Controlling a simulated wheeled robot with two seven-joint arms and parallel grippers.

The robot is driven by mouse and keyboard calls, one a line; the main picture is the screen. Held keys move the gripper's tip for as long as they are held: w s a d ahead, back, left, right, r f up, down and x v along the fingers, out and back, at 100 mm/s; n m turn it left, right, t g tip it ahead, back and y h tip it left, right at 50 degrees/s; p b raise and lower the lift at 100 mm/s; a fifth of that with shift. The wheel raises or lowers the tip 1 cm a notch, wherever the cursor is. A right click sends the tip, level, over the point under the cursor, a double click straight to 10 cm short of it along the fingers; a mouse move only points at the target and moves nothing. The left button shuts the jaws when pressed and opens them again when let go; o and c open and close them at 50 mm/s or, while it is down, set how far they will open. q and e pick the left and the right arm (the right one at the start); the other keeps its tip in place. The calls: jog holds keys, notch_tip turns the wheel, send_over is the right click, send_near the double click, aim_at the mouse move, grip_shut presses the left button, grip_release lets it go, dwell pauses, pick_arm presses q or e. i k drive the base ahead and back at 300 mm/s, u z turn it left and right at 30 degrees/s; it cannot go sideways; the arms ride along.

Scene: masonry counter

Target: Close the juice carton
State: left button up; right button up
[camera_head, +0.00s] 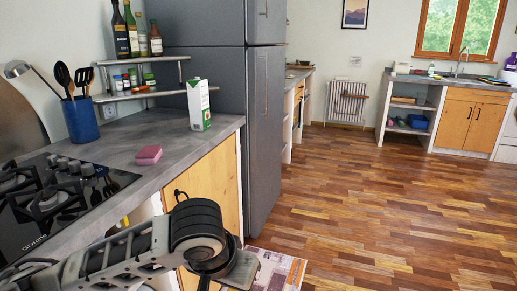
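The juice carton (199,105) is white and green and stands upright on the grey counter, near the counter's far right end beside the fridge. Its top is too small in the picture to tell whether its cap or lid is open or shut. My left arm comes in from the lower left and crosses in front of the counter's front edge, well nearer than the carton and apart from it. Only arm links and a joint show; the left gripper's fingers are not in view. My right gripper is not in view.
A pink sponge (148,155) lies on the counter (172,140) left of the carton. A gas hob (60,195), a blue utensil pot (81,120) and a small shelf (150,94) with jars and bottles stand further left. The fridge (262,120) rises right behind the carton.

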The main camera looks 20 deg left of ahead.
aim_at(197, 88)
jog(key=z, duration=0.2)
jog(key=i, duration=1.15)
jog(key=u, duration=1.35)
jog(key=i, duration=0.45)
jog(key=u, duration=0.4)
